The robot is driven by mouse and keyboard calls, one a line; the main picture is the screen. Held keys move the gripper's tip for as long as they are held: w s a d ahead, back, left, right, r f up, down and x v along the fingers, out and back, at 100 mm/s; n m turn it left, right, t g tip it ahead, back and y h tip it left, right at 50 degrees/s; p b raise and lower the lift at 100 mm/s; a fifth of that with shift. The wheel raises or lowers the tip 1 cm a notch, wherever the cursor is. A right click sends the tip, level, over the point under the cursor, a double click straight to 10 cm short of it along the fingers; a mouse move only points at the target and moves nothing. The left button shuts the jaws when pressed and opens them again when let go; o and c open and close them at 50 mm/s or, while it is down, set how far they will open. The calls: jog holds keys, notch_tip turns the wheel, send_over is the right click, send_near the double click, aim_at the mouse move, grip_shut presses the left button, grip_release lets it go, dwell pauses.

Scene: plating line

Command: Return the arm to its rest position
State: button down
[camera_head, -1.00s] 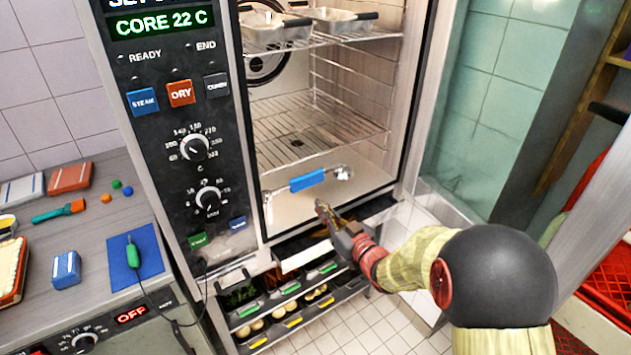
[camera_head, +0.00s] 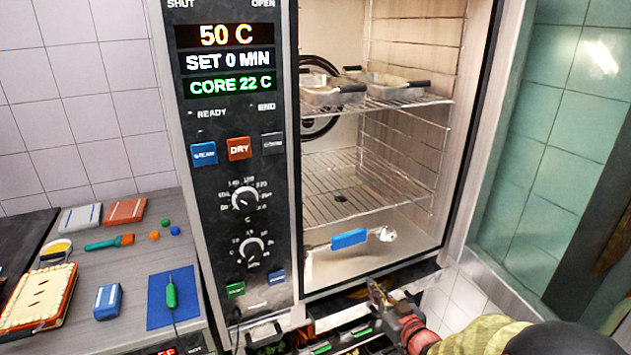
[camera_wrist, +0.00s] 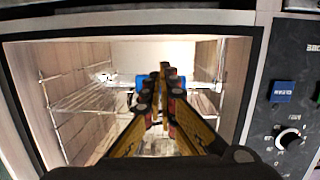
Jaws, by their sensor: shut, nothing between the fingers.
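My gripper (camera_head: 378,291) is shut and empty, low in front of the open oven (camera_head: 372,277) in the head view. My red wrist and pale sleeved arm reach in from the bottom right. In the wrist view my gripper (camera_wrist: 162,82) points into the oven opening, with its fingers together. A blue-handled probe or tool (camera_head: 349,239) lies in the bottom of the oven, just beyond the fingertips. It is partly hidden behind my fingers in the wrist view (camera_wrist: 143,82).
Wire racks (camera_head: 385,188) cross the oven, and shallow pans (camera_head: 333,95) stand on the upper one. The control panel (camera_head: 237,165) is left of the opening. A counter (camera_head: 60,290) with a pie (camera_head: 38,297) and a blue mat (camera_head: 174,298) lies further left. Drawers of food sit below.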

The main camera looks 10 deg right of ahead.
jog(key=s+d+f+m+g+h, duration=0.2)
jog(key=s+d+f+g+h, duration=0.2)
jog(key=s+d+f+g, duration=0.25)
jog(key=s+d+m+g+h, duration=0.1)
jog(key=s+d+g+h, duration=0.15)
jog(key=s, duration=0.55)
jog(key=s+a+r+g+y, duration=0.1)
jog(key=s+a+r, duration=0.25)
jog(key=s, duration=0.25)
jog(key=s+a+r+m+g, duration=0.1)
jog(key=s+a+r, duration=0.1)
jog(key=s+r, duration=0.3)
jog(key=s+a+r+g+y, duration=0.1)
jog(key=s+a+r+g, duration=0.1)
jog(key=s+a+r, duration=0.3)
notch_tip(320, 180, up, 8)
jog(key=s+a+t+p, duration=0.1)
jog(key=s+a+t, duration=0.1)
jog(key=a+t, duration=0.1)
jog(key=shift+s+n+y, duration=0.35)
jog(key=shift+n, duration=0.05)
jog(key=c, duration=2.6)
grip_release()
